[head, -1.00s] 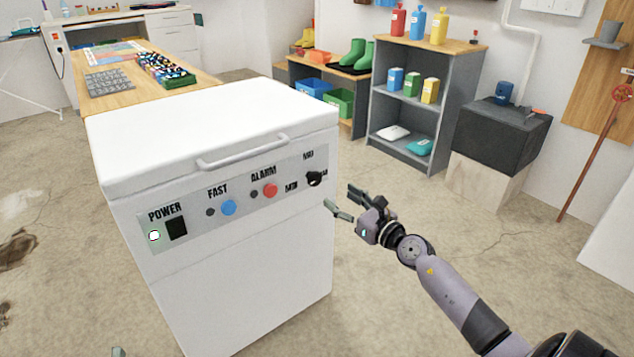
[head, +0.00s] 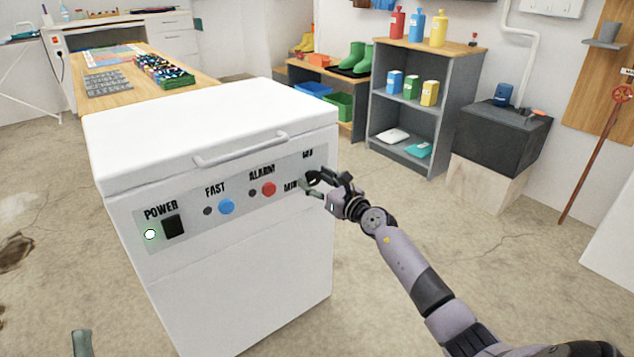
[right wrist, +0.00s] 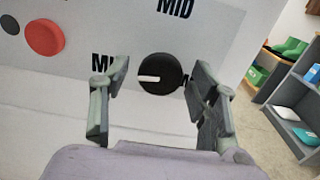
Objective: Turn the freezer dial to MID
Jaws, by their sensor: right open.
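The white freezer (head: 235,280) stands in front of me with a grey control panel on its front. Its black dial (right wrist: 160,74) shows in the right wrist view, with its white pointer mark toward the left, at the MIN side. The MID label (right wrist: 176,8) is above the dial. My right gripper (head: 308,182) is at the panel's right end and hides the dial in the head view. In the right wrist view its open fingers (right wrist: 155,100) stand on either side of the dial, with gaps on both sides. My left gripper (head: 82,343) shows only as a small tip at the bottom left; its state is unclear.
The panel also holds a power switch (head: 173,226), a blue button (head: 227,207) and a red button (head: 268,189). A lid handle (head: 240,151) juts out above the panel. A grey shelf (head: 428,110) stands behind on the right. The floor to the freezer's right is clear.

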